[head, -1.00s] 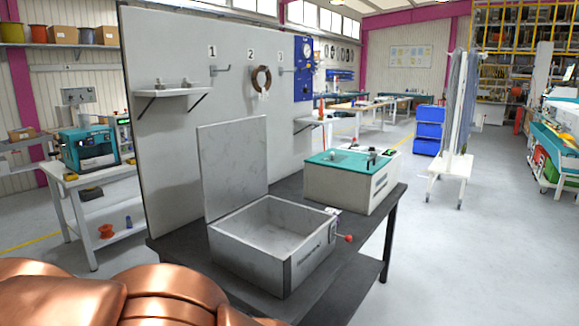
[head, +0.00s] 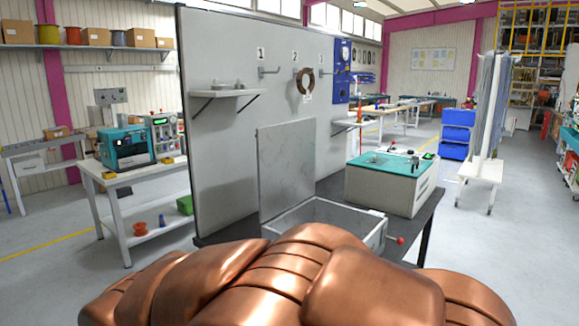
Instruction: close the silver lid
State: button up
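The silver lid (head: 287,165) stands upright, open, at the back edge of its grey metal box (head: 372,240) on the dark table. The box is open at the top, and its front is mostly hidden behind my copper-coloured arm. A lever with a red knob (head: 400,240) sticks out at the box's right side. My arm fills the bottom of the head view; my gripper is not in view.
A white machine with a teal top (head: 392,166) stands on the dark table (head: 428,222) right of the box. A grey panel (head: 222,130) with numbered hooks, a brown ring (head: 306,82) and a small shelf (head: 227,94) rises behind. Open floor lies to the right.

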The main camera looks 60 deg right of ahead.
aim_at(287, 152)
jog(key=i, duration=2.3)
jog(key=z, duration=3.45)
jog(key=i, duration=1)
jog(key=z, duration=0.05)
jog(key=k, duration=0.45)
jog(key=u, duration=0.85)
jog(key=i, duration=0.15)
jog(key=u, duration=0.8)
